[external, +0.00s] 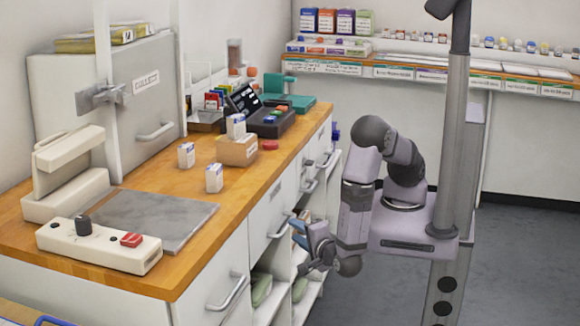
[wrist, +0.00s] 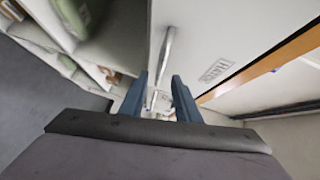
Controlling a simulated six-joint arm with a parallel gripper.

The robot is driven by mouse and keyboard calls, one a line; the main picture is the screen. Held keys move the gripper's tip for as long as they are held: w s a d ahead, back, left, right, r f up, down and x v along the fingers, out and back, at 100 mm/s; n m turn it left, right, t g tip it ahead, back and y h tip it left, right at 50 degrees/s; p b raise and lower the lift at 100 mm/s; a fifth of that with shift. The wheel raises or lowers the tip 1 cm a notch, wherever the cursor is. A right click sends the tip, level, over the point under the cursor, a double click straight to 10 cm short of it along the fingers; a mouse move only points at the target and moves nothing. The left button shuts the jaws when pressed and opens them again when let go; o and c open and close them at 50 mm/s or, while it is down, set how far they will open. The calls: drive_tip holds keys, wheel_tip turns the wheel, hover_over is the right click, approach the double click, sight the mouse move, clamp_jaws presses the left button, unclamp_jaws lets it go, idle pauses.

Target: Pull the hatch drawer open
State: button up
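The hatch drawer (wrist: 215,40) shows in the wrist view as a white front with a printed label that seems to read "HATCH". Its metal bar handle (wrist: 166,55) lies ahead of my fingertips, apart from them. The drawer appears shut. In the external view, what seems to be the same white front (external: 264,200) is below the wooden counter, with its handle (external: 280,226) just left of my gripper (external: 298,232). In the wrist view my gripper (wrist: 158,88) is open, its two blue fingers apart with nothing held between them.
Open shelves with green bundles (external: 262,290) are below the drawer. The wooden counter edge (external: 235,218) runs above it. A grey column (external: 458,130) stands beside my arm. The grey floor (external: 520,240) at right is clear.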

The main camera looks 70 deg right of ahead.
drive_tip(key=shift+x, duration=2.25)
clamp_jaws()
